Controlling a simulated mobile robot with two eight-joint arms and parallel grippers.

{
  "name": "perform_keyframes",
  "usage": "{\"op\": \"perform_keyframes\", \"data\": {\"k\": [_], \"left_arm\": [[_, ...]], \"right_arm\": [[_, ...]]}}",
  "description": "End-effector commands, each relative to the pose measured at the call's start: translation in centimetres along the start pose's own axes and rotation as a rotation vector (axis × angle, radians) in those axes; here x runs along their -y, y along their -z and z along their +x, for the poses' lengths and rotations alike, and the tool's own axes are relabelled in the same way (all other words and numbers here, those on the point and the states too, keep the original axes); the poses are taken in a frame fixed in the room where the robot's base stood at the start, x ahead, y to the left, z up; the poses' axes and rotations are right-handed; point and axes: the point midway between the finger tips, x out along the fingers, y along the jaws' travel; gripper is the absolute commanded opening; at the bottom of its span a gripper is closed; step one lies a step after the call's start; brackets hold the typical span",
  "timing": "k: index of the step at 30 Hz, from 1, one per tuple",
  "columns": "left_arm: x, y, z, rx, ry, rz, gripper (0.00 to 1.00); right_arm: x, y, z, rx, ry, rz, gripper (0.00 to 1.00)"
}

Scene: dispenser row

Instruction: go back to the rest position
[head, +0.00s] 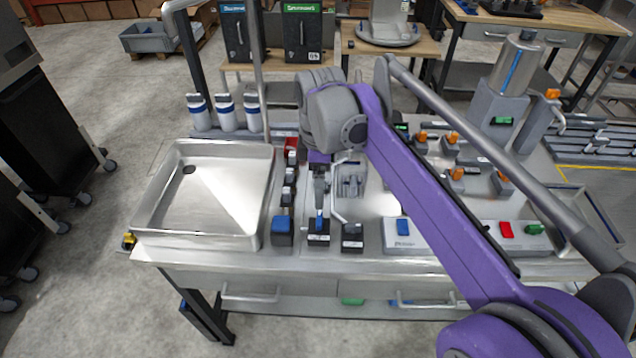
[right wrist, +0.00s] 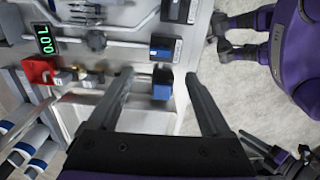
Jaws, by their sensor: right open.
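My right arm, purple and grey, reaches in from the right across the workbench in the head view. Its wrist hangs over the middle of the bench, right of the steel sink. My right gripper (right wrist: 158,78) is open in the right wrist view, its fingers wide apart with nothing held. A blue-topped dark block (right wrist: 162,83) shows between the fingertips, apart from both. It also stands at the bench's front edge in the head view (head: 283,228). My left gripper is not seen in the head view.
The steel sink (head: 150,215) fills the bench's left end, with white bottles (head: 227,115) behind it. Two more blocks (head: 318,233) (head: 352,238) stand along the front edge. A switch panel (head: 455,237) and a steel cylinder (head: 515,65) are at the right.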

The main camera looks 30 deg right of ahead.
Motion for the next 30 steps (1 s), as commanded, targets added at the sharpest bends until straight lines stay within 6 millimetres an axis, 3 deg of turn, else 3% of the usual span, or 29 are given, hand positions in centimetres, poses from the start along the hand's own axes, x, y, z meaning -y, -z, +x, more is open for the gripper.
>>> {"op": "perform_keyframes", "data": {"k": [7, 11, 14, 24, 30], "left_arm": [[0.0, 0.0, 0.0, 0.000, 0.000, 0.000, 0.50], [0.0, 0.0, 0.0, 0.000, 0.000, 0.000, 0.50], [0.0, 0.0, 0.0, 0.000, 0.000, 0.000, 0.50], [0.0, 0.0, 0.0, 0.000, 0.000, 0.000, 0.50], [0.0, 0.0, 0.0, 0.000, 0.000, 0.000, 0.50]], "right_arm": [[0.1, 0.0, 0.1, -0.001, -0.002, 0.004, 0.82], [1.4, 0.1, 0.8, -0.015, -0.033, 0.076, 0.82], [3.8, 0.0, 2.5, -0.051, -0.089, 0.215, 0.82], [13.6, -1.3, 11.6, -0.316, -0.241, 0.819, 0.82], [16.1, -1.8, 14.6, -0.420, -0.248, 0.991, 0.82]]}}
